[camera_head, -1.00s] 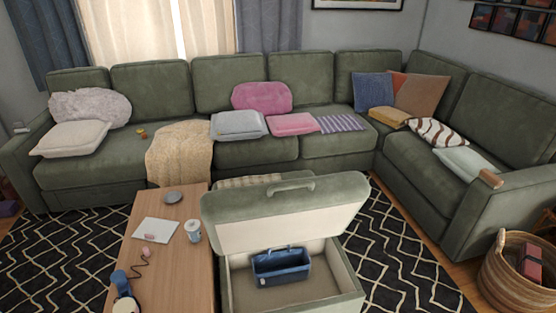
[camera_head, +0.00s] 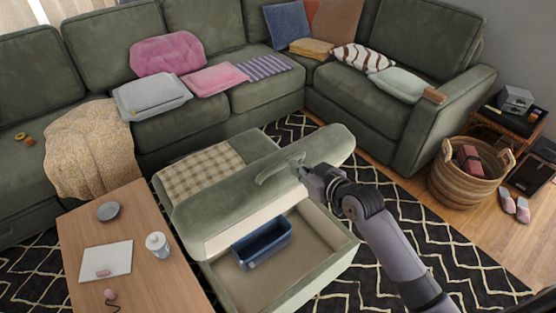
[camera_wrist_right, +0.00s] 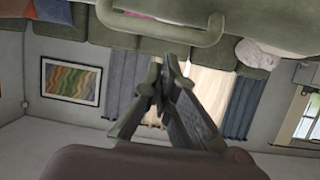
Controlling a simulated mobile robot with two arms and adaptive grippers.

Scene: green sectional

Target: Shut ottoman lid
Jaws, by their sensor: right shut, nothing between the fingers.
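The green ottoman (camera_head: 318,285) stands on the patterned rug with its lid (camera_head: 235,200) partly open, tilted over the opening. A loop handle (camera_head: 275,170) is on the lid's upper side. A blue caddy (camera_head: 262,245) lies inside the ottoman. My right gripper (camera_head: 302,168) is shut and empty at the lid, by the right end of the handle. The right wrist view shows its fingers (camera_wrist_right: 165,85) together just beside the handle (camera_wrist_right: 165,35), not around it. Whether they touch the lid, I cannot tell. My left gripper is not in view.
A wooden coffee table (camera_head: 130,230) with a white cup (camera_head: 158,245) stands close on the ottoman's left. A checkered cushioned piece (camera_head: 203,172) is behind the lid. The sectional sofa (camera_head: 190,130) runs along the back. A wicker basket (camera_head: 465,180) is at right.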

